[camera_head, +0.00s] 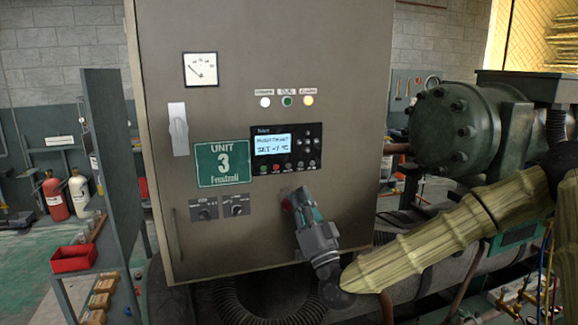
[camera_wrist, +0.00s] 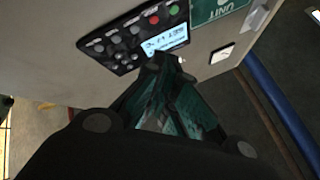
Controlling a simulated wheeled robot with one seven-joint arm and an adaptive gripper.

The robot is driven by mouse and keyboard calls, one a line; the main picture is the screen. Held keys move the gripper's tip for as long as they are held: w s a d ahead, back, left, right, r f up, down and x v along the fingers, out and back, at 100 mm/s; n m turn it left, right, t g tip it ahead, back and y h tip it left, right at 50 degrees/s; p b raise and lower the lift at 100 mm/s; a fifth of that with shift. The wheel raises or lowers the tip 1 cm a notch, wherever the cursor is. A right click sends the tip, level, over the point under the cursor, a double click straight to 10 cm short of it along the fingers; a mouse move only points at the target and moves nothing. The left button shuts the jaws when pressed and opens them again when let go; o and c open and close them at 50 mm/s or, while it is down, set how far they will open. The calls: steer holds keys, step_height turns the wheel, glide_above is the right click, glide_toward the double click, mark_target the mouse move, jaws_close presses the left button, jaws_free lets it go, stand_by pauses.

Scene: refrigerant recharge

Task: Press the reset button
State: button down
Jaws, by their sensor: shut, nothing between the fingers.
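A grey control cabinet (camera_head: 280,150) fills the middle of the head view. Its black controller (camera_head: 287,150) has a lit display and small buttons, including red and green ones; it also shows in the wrist view (camera_wrist: 128,40). A red part (camera_head: 287,204) shows at the left of my fingertips, mostly hidden. No label readable as reset shows, so I cannot tell which is the reset button. My gripper (camera_head: 299,193) is shut and empty, pointing at the cabinet face below the controller. In the wrist view my fingertips (camera_wrist: 163,62) appear near the display's edge; contact cannot be told.
Two knobs (camera_head: 220,207) sit left of my gripper, under the green Unit 3 sign (camera_head: 222,163). Three lamps (camera_head: 287,101) and a gauge (camera_head: 200,69) are higher up. A green compressor (camera_head: 455,125) and pipes stand right. A red bin (camera_head: 74,259) is at left.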

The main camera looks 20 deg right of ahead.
mark_target(288, 166)
steer(key=shift+m+t+h, duration=0.5)
steer(key=shift+t+h, duration=0.1)
steer(key=shift+t, duration=0.2)
steer(key=r, duration=0.1)
steer(key=d+r, duration=0.1)
steer(key=r, duration=0.1)
steer(key=d+r, duration=0.1)
steer(key=shift+s+r, duration=0.2)
steer(key=shift+s, duration=0.15)
steer(key=shift+w+a, duration=0.15)
steer(key=shift+w, duration=4.25)
steer(key=shift+w+b, duration=0.75)
steer(key=shift+b, duration=0.05)
steer(key=shift+s, duration=0.15)
steer(key=shift+s+b, duration=0.45)
steer(key=shift+s, duration=0.15)
